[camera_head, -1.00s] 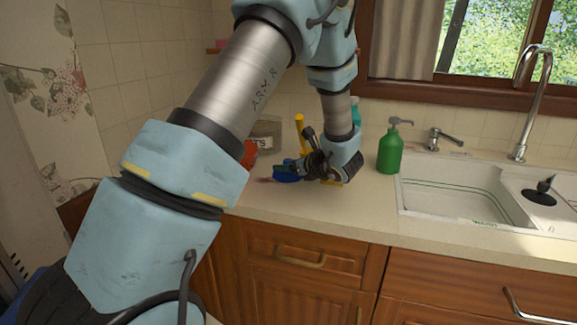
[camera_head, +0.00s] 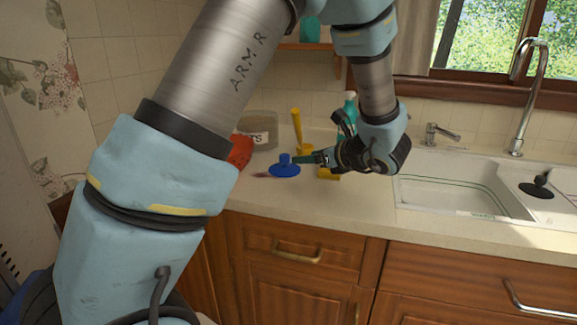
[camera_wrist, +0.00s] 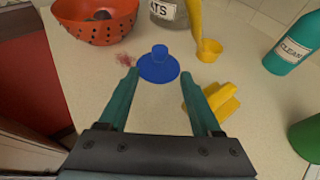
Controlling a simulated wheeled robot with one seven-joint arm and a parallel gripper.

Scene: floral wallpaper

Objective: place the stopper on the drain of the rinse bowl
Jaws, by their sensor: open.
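The blue stopper (camera_head: 285,167), a flat disc with an upright knob, lies on the counter. In the wrist view the stopper (camera_wrist: 158,66) is just beyond my fingertips, centred between them. My gripper (camera_head: 302,160) is low over the counter on the stopper's right, fingers pointing left toward it. In the wrist view my gripper (camera_wrist: 159,76) is open and empty, with teal fingers apart. The rinse bowl (camera_head: 563,205) is the small basin at the far right. A dark round patch (camera_head: 537,190) with a black knob-like piece shows there; I cannot tell whether it is the drain.
A yellow block-like object (camera_wrist: 213,101) lies close to my right finger. A teal bottle (camera_wrist: 290,45) stands farther right. The large basin (camera_head: 455,188) lies between counter and rinse bowl.

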